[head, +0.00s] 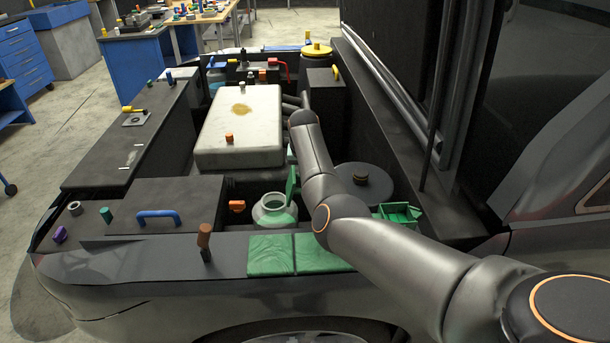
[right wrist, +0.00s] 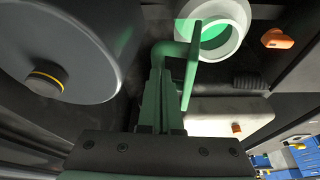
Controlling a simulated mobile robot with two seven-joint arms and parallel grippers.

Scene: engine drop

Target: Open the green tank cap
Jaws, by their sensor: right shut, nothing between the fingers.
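The green tank (head: 275,213) stands near the front edge of the engine bay. Its round mouth is uncovered, and the right wrist view shows into the open neck (right wrist: 213,30). The green cap (head: 292,184) stands upright at the side of the mouth; the right wrist view shows this cap (right wrist: 191,68) nearly edge-on. My right gripper (right wrist: 158,82) is shut and empty, with its green fingers close beside the raised cap. I cannot tell whether they touch. In the head view my right arm mostly hides that gripper. My left gripper is not in view.
A dark round lid (head: 360,186) lies right of the tank, an orange cap (head: 237,206) left. A white engine cover (head: 240,140) stands behind. Green panels (head: 270,256) lie in front, and a small green box (head: 400,212) sits to the right.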

